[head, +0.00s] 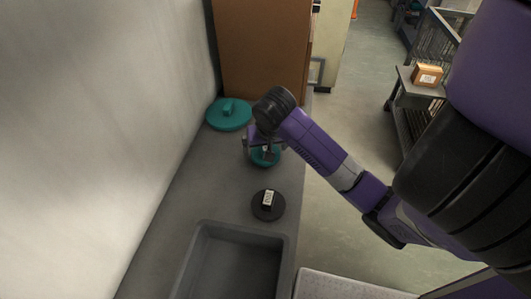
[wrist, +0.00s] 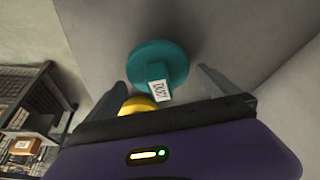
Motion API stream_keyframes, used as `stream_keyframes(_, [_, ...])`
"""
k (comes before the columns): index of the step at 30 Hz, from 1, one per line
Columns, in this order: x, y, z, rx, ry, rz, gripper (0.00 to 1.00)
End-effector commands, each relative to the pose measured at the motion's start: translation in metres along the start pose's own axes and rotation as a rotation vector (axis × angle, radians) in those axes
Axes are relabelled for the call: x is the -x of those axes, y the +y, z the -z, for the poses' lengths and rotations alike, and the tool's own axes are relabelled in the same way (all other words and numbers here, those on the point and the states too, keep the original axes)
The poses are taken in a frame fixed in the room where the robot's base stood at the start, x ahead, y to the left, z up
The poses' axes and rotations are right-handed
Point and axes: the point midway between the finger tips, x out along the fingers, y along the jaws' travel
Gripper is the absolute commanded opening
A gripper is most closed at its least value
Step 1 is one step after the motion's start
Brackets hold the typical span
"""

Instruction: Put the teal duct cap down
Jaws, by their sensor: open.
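The teal duct cap (head: 264,158) is a small round disc with a raised grip, on the grey counter below my gripper (head: 258,150) in the head view, partly hidden by it. In the wrist view the teal cap (wrist: 172,56) shows a white label reading DUCT on its grip. My gripper (wrist: 161,77) is open, with one finger on each side of the grip. Both fingers look apart from the cap.
A larger teal lid (head: 229,116) lies farther back by the wall, near a brown box (head: 262,50). A yellow thing (wrist: 138,105) is partly hidden by my gripper. A cart (head: 420,90) stands right.

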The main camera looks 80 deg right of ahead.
Motion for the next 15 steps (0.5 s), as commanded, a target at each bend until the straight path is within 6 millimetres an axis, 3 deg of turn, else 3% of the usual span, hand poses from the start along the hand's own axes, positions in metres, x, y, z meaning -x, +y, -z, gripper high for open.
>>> stream_keyframes(5, [-0.0003, 0.0001, 0.0001, 0.0, 0.001, 0.0, 1.0])
stream_keyframes(15, [0.0001, 0.0001, 0.0003, 0.0, 0.001, 0.0, 0.35])
